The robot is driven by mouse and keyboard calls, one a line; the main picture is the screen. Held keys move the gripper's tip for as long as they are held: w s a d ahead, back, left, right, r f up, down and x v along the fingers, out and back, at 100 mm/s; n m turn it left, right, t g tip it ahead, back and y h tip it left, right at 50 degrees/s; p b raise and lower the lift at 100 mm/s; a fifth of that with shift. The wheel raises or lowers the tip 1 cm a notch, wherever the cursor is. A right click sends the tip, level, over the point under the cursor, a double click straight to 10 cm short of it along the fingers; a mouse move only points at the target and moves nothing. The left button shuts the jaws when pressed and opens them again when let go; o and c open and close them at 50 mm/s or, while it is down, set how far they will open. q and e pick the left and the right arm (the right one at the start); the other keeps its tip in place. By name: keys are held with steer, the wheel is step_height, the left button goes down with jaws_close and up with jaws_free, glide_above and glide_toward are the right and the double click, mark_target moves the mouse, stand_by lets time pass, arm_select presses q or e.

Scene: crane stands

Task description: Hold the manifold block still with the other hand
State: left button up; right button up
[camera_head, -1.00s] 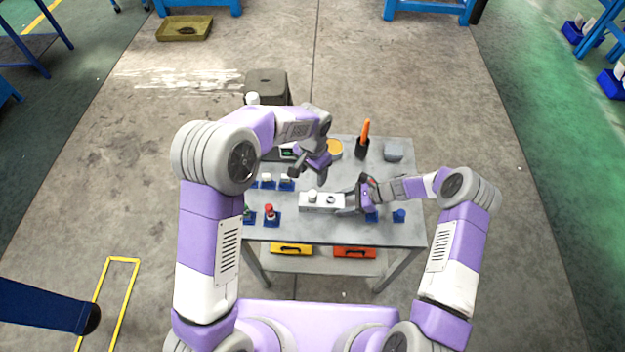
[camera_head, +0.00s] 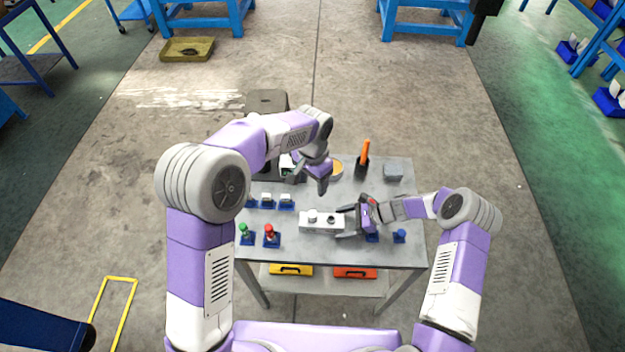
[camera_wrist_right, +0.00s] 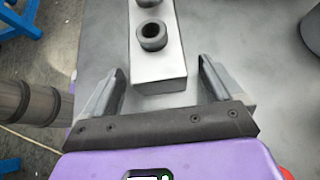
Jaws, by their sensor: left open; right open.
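The manifold block (camera_head: 320,228) is a pale grey bar with round ports on top, lying on the table. It also shows in the right wrist view (camera_wrist_right: 157,66), where its near end lies between the fingers of my right gripper (camera_wrist_right: 161,72). The fingers are open, with a visible gap on each side of the block. In the head view my right gripper (camera_head: 347,221) is at the block's right end. My left gripper (camera_head: 310,185) is open and empty above the table, behind the block, pointing down.
Red (camera_head: 270,236) and green (camera_head: 246,234) fittings on blue bases stand left of the block. Several white-topped pieces (camera_head: 267,201) sit behind them. A blue piece (camera_head: 400,236) is at right. An orange-handled tool (camera_head: 365,153) stands at the back beside a grey block (camera_head: 393,172).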

steer(key=v, duration=1.2)
